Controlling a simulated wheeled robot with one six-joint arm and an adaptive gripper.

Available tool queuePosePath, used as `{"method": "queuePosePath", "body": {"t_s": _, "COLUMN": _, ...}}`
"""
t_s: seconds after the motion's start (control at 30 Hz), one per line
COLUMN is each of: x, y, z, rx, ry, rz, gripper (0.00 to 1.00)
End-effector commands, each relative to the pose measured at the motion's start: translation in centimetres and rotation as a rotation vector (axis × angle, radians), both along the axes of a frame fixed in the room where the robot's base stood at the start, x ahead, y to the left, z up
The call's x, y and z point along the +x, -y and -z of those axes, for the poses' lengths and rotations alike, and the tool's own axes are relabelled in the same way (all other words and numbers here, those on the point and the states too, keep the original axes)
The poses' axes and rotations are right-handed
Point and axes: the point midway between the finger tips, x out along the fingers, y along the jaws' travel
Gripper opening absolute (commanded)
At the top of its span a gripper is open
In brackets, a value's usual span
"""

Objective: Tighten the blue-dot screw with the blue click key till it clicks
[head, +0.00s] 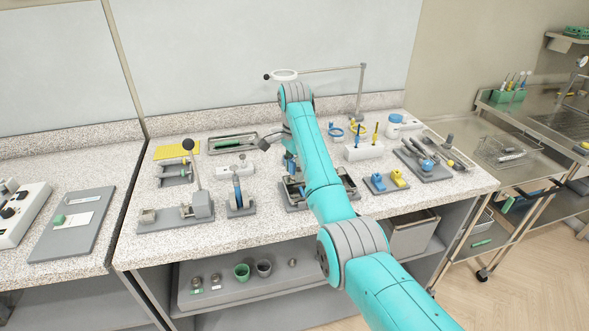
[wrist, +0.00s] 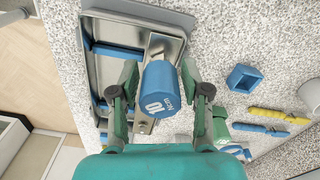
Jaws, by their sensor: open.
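A blue cylindrical handle (wrist: 160,88), marked 10 on its end, stands up at a grey metal plate (wrist: 171,46) in the wrist view. It looks like the blue click key. My gripper (wrist: 162,97) is open, with one finger on each side of the handle. I cannot tell whether either finger touches it. The plate lies at a metal tray (wrist: 188,18). In the head view my arm hides most of this spot, and only a little blue shows beside it. I cannot make out the blue-dot screw, and what lies under the handle is hidden.
On the bench, a white block (head: 363,152) holds blue and yellow drivers. A grey lever fixture (head: 201,205) stands at left.

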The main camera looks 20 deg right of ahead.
Motion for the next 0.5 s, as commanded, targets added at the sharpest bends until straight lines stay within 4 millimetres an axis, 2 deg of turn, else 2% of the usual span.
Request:
{"method": "queuePosePath", "body": {"t_s": 0.13, "x": 0.00, "y": 0.00, "z": 0.00, "rx": 0.000, "ry": 0.000, "rz": 0.001, "gripper": 0.45}}
{"method": "queuePosePath", "body": {"t_s": 0.3, "x": 0.00, "y": 0.00, "z": 0.00, "rx": 0.000, "ry": 0.000, "rz": 0.002, "gripper": 0.02}}
{"method": "queuePosePath", "body": {"t_s": 0.5, "x": -0.01, "y": 0.00, "z": 0.01, "rx": 0.000, "ry": 0.000, "rz": 0.030, "gripper": 0.00}}
